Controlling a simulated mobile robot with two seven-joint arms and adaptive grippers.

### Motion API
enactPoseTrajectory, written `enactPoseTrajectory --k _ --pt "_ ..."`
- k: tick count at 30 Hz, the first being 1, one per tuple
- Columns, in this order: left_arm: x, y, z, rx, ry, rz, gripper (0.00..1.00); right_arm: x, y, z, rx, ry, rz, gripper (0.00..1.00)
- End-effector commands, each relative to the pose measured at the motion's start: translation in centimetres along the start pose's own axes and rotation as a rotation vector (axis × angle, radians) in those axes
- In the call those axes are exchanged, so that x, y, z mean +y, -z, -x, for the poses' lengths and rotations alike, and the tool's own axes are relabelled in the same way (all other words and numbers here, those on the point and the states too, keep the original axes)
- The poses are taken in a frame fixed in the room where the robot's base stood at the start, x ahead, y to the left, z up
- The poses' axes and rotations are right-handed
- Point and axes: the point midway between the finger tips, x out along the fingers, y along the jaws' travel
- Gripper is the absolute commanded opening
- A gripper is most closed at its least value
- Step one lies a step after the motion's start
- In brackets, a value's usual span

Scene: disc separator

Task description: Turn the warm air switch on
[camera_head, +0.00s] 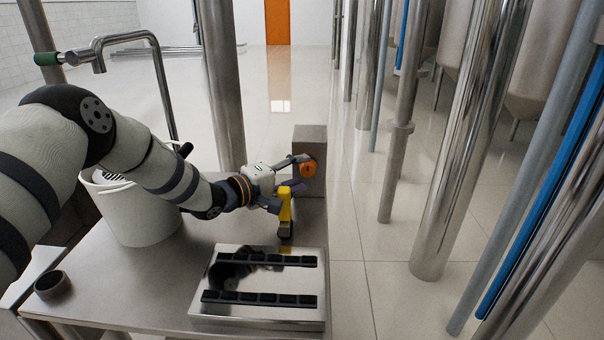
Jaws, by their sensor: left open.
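An orange round knob (308,169) sits on the front of a grey metal box (310,140) at the far right end of the steel table. I cannot read any label on it, so I cannot tell for certain that it is the warm air switch. My left gripper (290,181) is open, just left of the knob, with its upper finger close to the knob's left edge. I cannot tell whether they touch. A yellow upright part with a dark foot (285,206) stands close by the lower finger, which partly overlaps it. My right gripper is not in view.
A white bucket (137,215) stands behind my left arm, and a small dark bowl (53,285) sits at the left. A steel post (222,90) rises behind the gripper.

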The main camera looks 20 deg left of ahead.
Motion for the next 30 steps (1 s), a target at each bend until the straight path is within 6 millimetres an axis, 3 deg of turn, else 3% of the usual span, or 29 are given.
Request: enactPoseTrajectory --k 3,11,18,30 --pt "-0.15 -0.05 -1.07 -0.001 0.002 0.001 0.51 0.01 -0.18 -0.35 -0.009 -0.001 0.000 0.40" --pt "0.17 0.00 -1.27 0.000 -0.001 0.000 0.51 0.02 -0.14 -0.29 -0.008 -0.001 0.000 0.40" --pt "0.17 0.01 -1.24 0.000 -0.001 0.000 0.03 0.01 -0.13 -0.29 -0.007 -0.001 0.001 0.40" --pt "0.60 -0.01 -1.24 0.000 0.045 -0.053 0.04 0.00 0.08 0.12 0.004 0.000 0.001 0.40"
